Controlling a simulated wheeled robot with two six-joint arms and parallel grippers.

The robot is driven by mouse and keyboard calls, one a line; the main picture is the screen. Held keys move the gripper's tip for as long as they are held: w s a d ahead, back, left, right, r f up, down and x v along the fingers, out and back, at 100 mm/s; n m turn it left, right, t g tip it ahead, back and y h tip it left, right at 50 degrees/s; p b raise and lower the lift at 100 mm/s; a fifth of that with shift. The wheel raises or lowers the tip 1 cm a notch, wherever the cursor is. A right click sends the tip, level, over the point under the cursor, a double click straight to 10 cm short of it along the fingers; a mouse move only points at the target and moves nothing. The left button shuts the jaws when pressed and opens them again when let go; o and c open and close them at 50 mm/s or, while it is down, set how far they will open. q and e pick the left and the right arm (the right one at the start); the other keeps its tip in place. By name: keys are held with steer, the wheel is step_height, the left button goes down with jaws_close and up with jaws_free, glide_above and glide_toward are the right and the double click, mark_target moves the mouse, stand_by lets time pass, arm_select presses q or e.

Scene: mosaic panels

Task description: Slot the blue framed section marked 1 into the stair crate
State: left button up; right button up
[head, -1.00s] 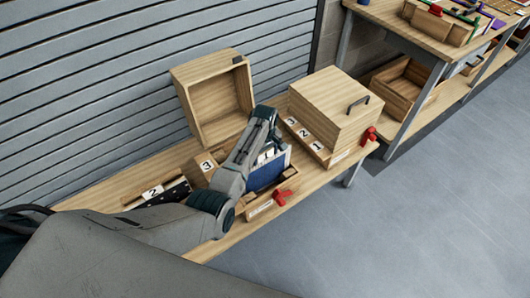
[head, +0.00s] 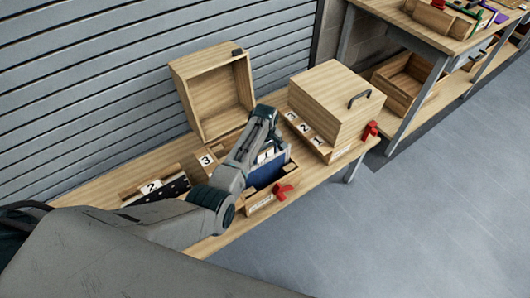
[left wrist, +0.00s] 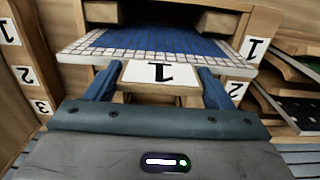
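The blue framed section marked 1 (head: 266,171) stands in the front part of the open stair crate (head: 262,205). In the left wrist view its blue face (left wrist: 160,42) has a white tiled border and a tab marked 1. The crate's side walls carry numbers, with a 1 (left wrist: 8,32) on either side of the section. My left gripper (left wrist: 158,80) has its fingers on both sides of the tab, seemingly shut on it. How far down the section sits is partly hidden by the arm. My right gripper is in neither view.
The crate's lid (head: 213,95) stands open behind. A closed wooden case (head: 333,105) with a black handle and steps numbered 3, 2, 1 stands to the right. A dark dotted panel marked 2 (head: 165,190) is at the left. A red latch (head: 284,191) is at the crate's front.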

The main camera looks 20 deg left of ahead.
arm_select(q)
steer(key=o, duration=0.4)
steer(key=shift+r, duration=0.1)
steer(key=shift+c, duration=0.2)
steer(key=shift+o, duration=0.2)
steer(key=shift+s, duration=0.1)
step_height(320, 180, up, 11)
steer(key=shift+f+b, duration=0.1)
steer(key=shift+b, duration=0.5)
